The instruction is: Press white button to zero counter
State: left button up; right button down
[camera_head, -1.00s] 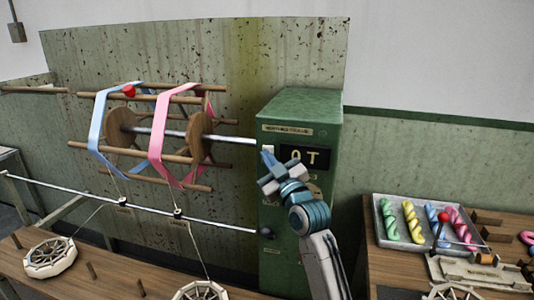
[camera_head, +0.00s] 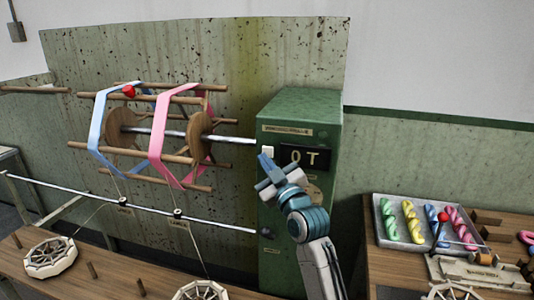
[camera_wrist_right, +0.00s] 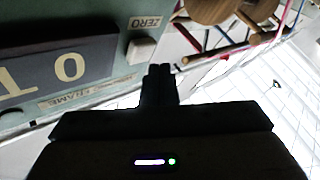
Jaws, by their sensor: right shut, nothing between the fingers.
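The white button (camera_head: 267,150) is on the front of the green cabinet (camera_head: 301,108), left of the dark counter display (camera_head: 305,157), which shows "0 T". My right gripper (camera_head: 264,159) is shut and empty, its tips close to the button's lower edge in the head view. In the right wrist view the white button (camera_wrist_right: 141,51) stands out from the panel under a "ZERO" label, and the shut fingertips (camera_wrist_right: 160,70) are just beside it with a small gap in the picture. I cannot tell whether they touch. My left gripper is not in view.
A wooden reel (camera_head: 160,135) with blue and pink bands is left of the cabinet, on a metal shaft. A thin metal rod (camera_head: 100,197) crosses below it. A tray (camera_head: 429,248) of coloured skeins is on the right table. The wall right of the cabinet is clear.

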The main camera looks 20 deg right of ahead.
jog(key=s+a, duration=0.1)
jog(key=s, duration=0.1)
jog(key=s+a, duration=0.1)
jog(key=s, duration=0.1)
jog(key=shift+a, duration=0.4)
